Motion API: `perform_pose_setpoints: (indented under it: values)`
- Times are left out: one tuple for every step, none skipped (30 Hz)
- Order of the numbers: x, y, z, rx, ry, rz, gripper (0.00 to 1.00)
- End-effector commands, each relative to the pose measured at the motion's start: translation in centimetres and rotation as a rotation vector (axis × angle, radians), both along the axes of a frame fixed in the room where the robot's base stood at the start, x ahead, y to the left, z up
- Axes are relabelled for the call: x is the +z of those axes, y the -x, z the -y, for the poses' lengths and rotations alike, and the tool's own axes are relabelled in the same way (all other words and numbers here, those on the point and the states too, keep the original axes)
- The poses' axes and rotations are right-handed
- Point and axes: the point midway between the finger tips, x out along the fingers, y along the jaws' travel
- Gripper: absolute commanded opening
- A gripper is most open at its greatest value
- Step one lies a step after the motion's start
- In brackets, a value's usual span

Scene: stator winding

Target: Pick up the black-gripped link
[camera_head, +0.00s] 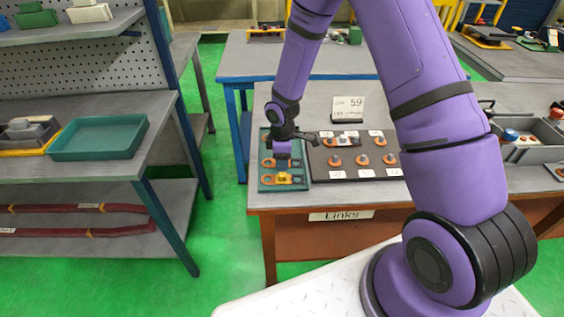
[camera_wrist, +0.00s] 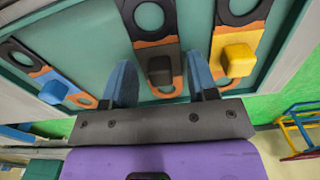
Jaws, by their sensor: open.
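The black-gripped link (camera_wrist: 152,58) lies in the green tray in the middle of the wrist view, with a large ring at one end and a smaller orange loop at the other. Its black grip (camera_wrist: 160,70) stands between the two blue fingers of my gripper (camera_wrist: 160,78). The fingers are apart, with a visible gap on each side of the grip. In the head view my gripper (camera_head: 283,156) is low over the tray and largely hides this link.
A dark board (camera_head: 350,178) with rings and labels lies right beside the tray. A sign (camera_head: 348,108) stands behind.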

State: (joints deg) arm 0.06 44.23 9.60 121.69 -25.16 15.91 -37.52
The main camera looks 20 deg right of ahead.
Motion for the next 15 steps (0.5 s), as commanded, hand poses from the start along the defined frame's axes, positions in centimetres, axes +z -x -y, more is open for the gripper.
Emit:
perform_pose_setpoints:
  values:
    - [-0.11, -0.01, -0.02, 0.0, 0.0, 0.0, 0.53]
    - [-0.12, -0.01, -0.02, 0.0, 0.0, 0.0, 0.53]
    - [-0.11, -0.01, -0.02, 0.0, 0.0, 0.0, 0.53]
    - [-0.1, -0.01, -0.02, 0.0, 0.0, 0.0, 0.53]
    - [-0.1, -0.01, -0.02, 0.0, 0.0, 0.0, 0.53]
    - [-0.09, -0.01, -0.02, 0.0, 0.0, 0.0, 0.53]
    - [-0.09, -0.01, -0.02, 0.0, 0.0, 0.0, 0.49]
    - [-0.09, -0.01, -0.02, 0.0, 0.0, 0.0, 0.42]
    - [-0.08, -0.01, -0.02, 0.0, 0.0, 0.0, 0.33]
    - [-0.08, -0.01, -0.02, 0.0, 0.0, 0.0, 0.26]
    - [-0.08, -0.01, -0.02, 0.0, 0.0, 0.0, 0.19]
    - [-0.08, -0.01, -0.02, 0.0, 0.0, 0.0, 0.15]
    - [-0.07, -0.01, -0.03, 0.0, 0.0, 0.0, 0.15]
    - [-0.07, -0.01, -0.03, 0.0, 0.0, 0.0, 0.15]
    - [-0.07, -0.01, -0.03, 0.0, 0.0, 0.0, 0.15]
